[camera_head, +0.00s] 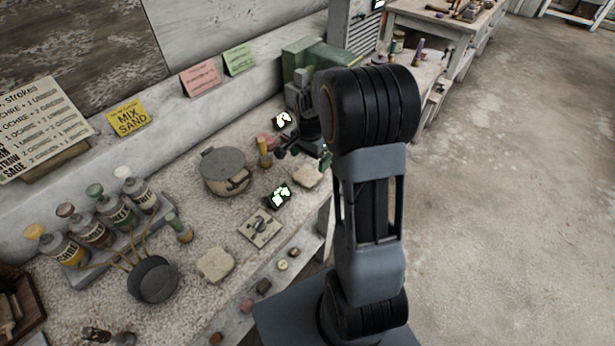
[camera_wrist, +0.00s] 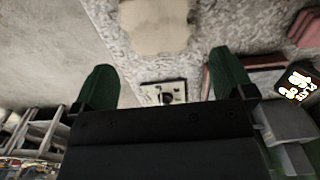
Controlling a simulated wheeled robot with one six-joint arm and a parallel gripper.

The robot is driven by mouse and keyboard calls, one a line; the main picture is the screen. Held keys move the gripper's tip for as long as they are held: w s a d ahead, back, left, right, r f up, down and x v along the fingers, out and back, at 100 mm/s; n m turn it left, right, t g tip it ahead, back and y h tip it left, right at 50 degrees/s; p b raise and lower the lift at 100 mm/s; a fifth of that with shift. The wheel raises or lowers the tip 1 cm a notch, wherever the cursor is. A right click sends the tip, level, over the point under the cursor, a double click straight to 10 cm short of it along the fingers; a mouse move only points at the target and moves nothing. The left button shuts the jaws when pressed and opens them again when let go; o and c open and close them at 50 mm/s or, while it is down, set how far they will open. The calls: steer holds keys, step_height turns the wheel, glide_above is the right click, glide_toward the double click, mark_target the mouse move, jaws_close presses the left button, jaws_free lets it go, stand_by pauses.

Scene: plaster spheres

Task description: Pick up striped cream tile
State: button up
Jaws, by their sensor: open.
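A square cream tile (camera_head: 260,228) with darker markings lies on the speckled bench, at centre in the head view. Its markings are too small to tell clearly as stripes. My gripper (camera_wrist: 165,82) has its two green fingers spread wide apart, with nothing held between them. In the head view it is near the back right of the bench, partly hidden by my arm. In the wrist view a small pale square piece (camera_wrist: 172,91) with a dark middle shows beyond the fingers; I cannot tell whether it is the same tile. A rough cream slab (camera_wrist: 153,27) lies above it in that view.
Rough pale slabs lie left (camera_head: 215,264) and right (camera_head: 307,176) of the tile. A lidded pot (camera_head: 224,168) stands behind it and a dark pan (camera_head: 152,279) at left. A dark piece with glowing white patches (camera_head: 279,196) is close by. Several small pieces line the front edge.

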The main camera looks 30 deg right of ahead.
mark_target(310, 173)
steer(key=shift+s+f+p, duration=0.1)
steer(key=shift+f+p, duration=0.35)
steer(key=shift+f, duration=2.8)
steer(key=shift+c, duration=0.5)
steer(key=c, duration=0.9)
steer(key=shift+c, duration=0.3)
steer(key=shift+r, duration=0.15)
